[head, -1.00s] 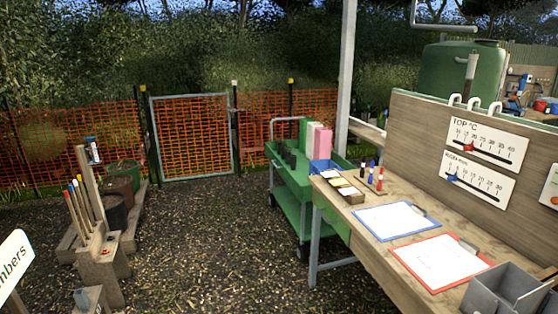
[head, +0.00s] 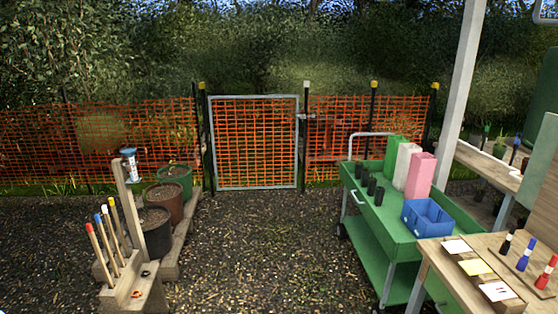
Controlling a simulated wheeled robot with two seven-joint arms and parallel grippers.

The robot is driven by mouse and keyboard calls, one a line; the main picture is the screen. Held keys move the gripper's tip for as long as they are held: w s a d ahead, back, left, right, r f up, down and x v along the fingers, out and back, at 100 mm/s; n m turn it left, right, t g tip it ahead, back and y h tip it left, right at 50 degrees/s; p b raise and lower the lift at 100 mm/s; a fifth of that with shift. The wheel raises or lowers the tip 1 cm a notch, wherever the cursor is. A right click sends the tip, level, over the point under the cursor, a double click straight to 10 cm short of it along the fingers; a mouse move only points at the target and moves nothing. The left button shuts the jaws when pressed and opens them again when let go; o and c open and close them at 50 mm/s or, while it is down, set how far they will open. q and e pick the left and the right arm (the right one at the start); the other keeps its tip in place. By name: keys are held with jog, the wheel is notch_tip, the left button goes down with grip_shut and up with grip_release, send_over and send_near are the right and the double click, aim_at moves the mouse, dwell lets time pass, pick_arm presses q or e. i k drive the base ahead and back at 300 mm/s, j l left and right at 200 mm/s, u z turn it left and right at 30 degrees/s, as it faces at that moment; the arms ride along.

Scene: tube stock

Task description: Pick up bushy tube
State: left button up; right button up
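I cannot tell which thing is the bushy tube. Several small black pots or tubes (head: 371,184) stand at the trolley's left side. A blue open box (head: 427,218) sits at its near right. Neither of my grippers is in view.
A wooden bench (head: 448,262) with coloured cards and markers stands at the lower right. Several pots (head: 155,238) and a wooden rack of coloured-tipped stakes (head: 122,290) are at left. Gravel (head: 255,265) is clear ahead to the closed gate (head: 254,143).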

aim_at(365, 173)
jog(key=i+j+z, duration=0.1)
jog(key=i, duration=2.05)
jog(key=i+z, duration=0.25)
jog(key=i, duration=0.35)
jog(key=i+z, duration=0.25)
jog(key=i, duration=0.35)
jog(key=i+j+z, duration=0.25)
jog(key=i, duration=0.35)
